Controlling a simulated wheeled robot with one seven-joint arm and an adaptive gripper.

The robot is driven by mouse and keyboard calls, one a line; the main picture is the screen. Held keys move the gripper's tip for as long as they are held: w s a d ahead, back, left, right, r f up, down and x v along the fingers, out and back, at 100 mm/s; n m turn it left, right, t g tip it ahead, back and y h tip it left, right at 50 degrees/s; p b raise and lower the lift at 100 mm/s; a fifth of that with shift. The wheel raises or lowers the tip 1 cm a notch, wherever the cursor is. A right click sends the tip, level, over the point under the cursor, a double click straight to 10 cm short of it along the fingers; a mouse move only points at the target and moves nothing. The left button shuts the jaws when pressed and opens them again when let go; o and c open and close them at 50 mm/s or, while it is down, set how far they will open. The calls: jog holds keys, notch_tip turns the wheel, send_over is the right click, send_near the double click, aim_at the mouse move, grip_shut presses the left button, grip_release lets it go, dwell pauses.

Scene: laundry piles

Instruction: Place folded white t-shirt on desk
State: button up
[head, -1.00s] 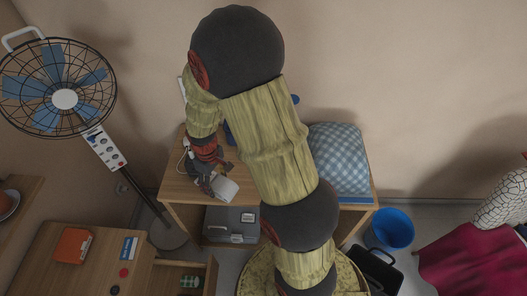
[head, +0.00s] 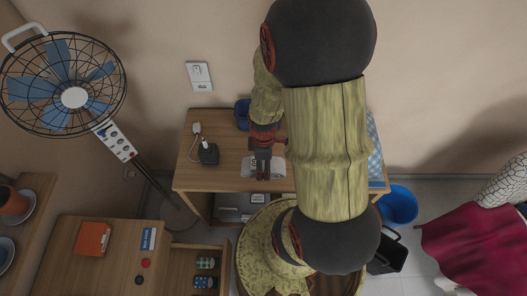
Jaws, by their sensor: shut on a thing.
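The folded white t-shirt (head: 248,172) is a small white bundle with a dark print, near the front edge of the wooden desk top (head: 215,174) in the head view. My gripper (head: 263,172) points down and is shut on the t-shirt. The t-shirt is over the desk; I cannot tell whether it touches the wood. My arm hides the right half of the desk and part of the t-shirt's surroundings.
A black charger (head: 208,154) with a white cable lies on the desk's left. A dark blue cup (head: 242,114) stands at the back. A blue checked cushion (head: 375,150) shows at the right, partly hidden. A fan (head: 75,97) stands left; a blue bin (head: 400,206) is right.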

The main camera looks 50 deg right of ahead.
jog(key=w+d+f, duration=0.2)
jog(key=w+d+f+b, duration=0.1)
jog(key=w+d+f, duration=0.1)
jog(key=w+f, duration=0.1)
jog(key=w+d+f, duration=0.1)
jog(key=w+f, duration=0.1)
jog(key=w, duration=0.1)
jog(key=shift+w+d+f+b, duration=0.1)
jog(key=shift+d+f+b, duration=0.25)
jog(key=shift+d+f, duration=0.05)
jog(key=shift+w+d+f, duration=0.15)
jog(key=shift+w+f, duration=0.1)
jog(key=shift+f, duration=0.25)
jog(key=shift+f+b, duration=0.35)
jog(key=shift+f, duration=1)
jog(key=shift+f, duration=0.2)
jog(key=o, duration=1.3)
jog(key=shift+r, duration=0.15)
